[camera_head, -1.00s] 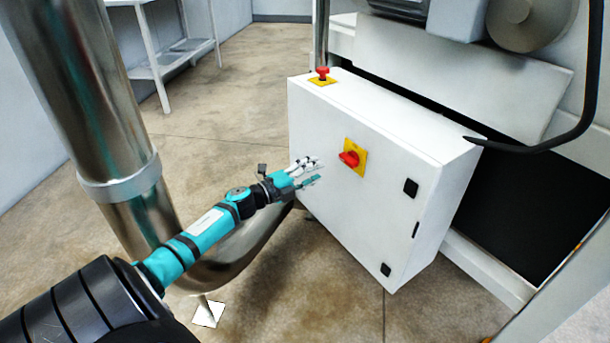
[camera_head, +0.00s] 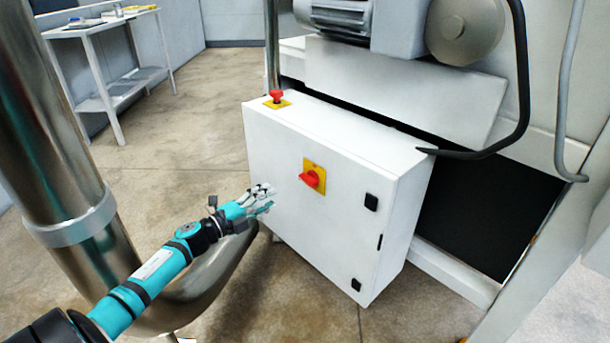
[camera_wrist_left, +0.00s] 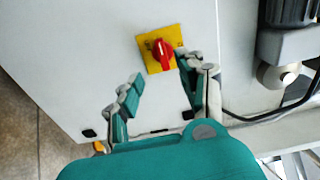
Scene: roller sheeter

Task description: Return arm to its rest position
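My left arm comes in from the lower left, and its teal and grey left gripper (camera_head: 262,198) is in front of the white control cabinet's (camera_head: 275,140) door, to the left of and a little below the red rotary switch (camera_head: 312,179). In the left wrist view the gripper's two fingers (camera_wrist_left: 158,88) stand apart with nothing between them. The red switch (camera_wrist_left: 162,54) on its yellow plate shows beyond the fingertips, and a gap to it is visible. My right gripper is in neither view.
A red emergency button (camera_head: 277,98) sits on top of the cabinet. A curved metal pipe (camera_head: 205,285) runs just below my left forearm. A black bent bar (camera_head: 524,90) juts out from the machine at right. A shelf table (camera_head: 100,30) stands at the back left, with open floor before it.

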